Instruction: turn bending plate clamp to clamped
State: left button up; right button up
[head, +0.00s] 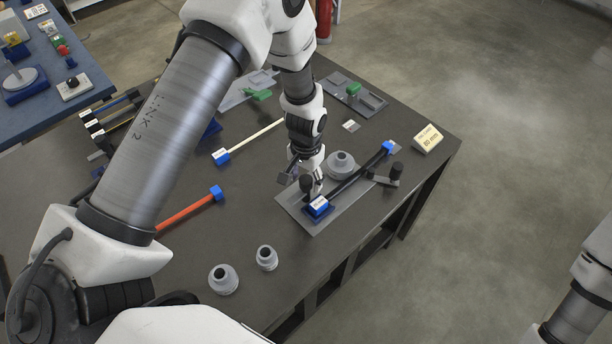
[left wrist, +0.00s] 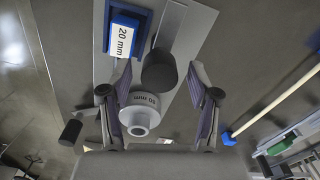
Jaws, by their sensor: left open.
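The bending plate (head: 298,219) is a flat grey plate near the table's front right edge. It also shows in the left wrist view (left wrist: 198,40). The clamp's black knob (head: 307,183) stands on it beside a blue block (head: 318,207). A grey stepped mandrel (head: 341,162) sits on the plate. A black cable (head: 358,178) runs from the blue block to a blue end (head: 388,147). My left gripper (head: 314,180) is open over the clamp. In the left wrist view, the knob (left wrist: 160,70) lies between the spread fingers. The clamp's setting cannot be told. My right gripper is out of view.
A second black knob (head: 397,170) stands at the right end. Two loose mandrels (head: 223,280) (head: 267,258) stand at the front. An orange cable (head: 186,213), a white cable (head: 253,139) and a yellow 80 mm sign (head: 428,138) are nearby. Table's right edge is close.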

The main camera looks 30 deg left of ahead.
pick_arm(q)
jog(key=shift+s+d+r, duration=0.1)
jog(key=shift+s+r, duration=0.05)
jog(key=c, duration=1.2)
jog(key=shift+o, duration=0.2)
jog(key=shift+n, duration=0.3)
jog(key=n, duration=0.8)
jog(key=shift+n, duration=0.4)
jog(key=n, duration=0.4)
jog(key=shift+n, duration=2.2)
